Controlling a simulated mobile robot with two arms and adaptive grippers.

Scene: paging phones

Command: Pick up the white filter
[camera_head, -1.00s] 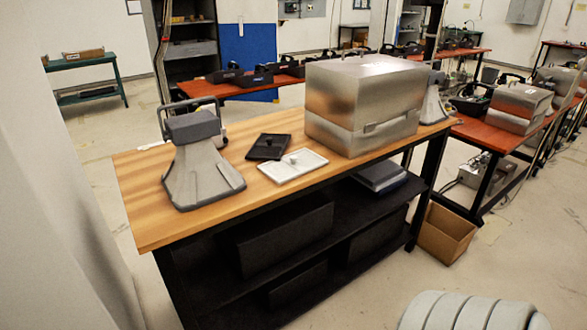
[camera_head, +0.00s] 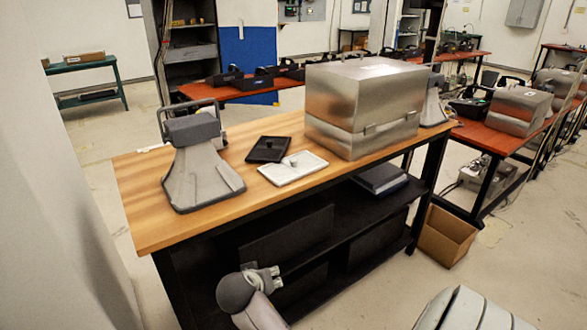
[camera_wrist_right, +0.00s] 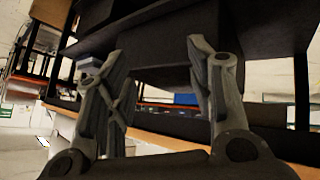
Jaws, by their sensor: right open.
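The white filter (camera_head: 306,170) is a flat, pale rectangular piece with a small raised knob. It lies on the wooden table top, in front of a similar black piece (camera_head: 268,149) and left of a large metal box. My right gripper (camera_head: 270,277) is low in the head view, in front of the table's dark shelves and apart from the filter. In the right wrist view its two fingers (camera_wrist_right: 160,55) stand wide apart with nothing between them. I cannot make out the filter in that view. My left gripper is not in view.
The metal box (camera_head: 365,105) stands on the wooden table (camera_head: 150,215), close to the filter. A grey device with a handle (camera_head: 200,165) stands at the left. A cardboard box (camera_head: 446,236) is on the floor at the right.

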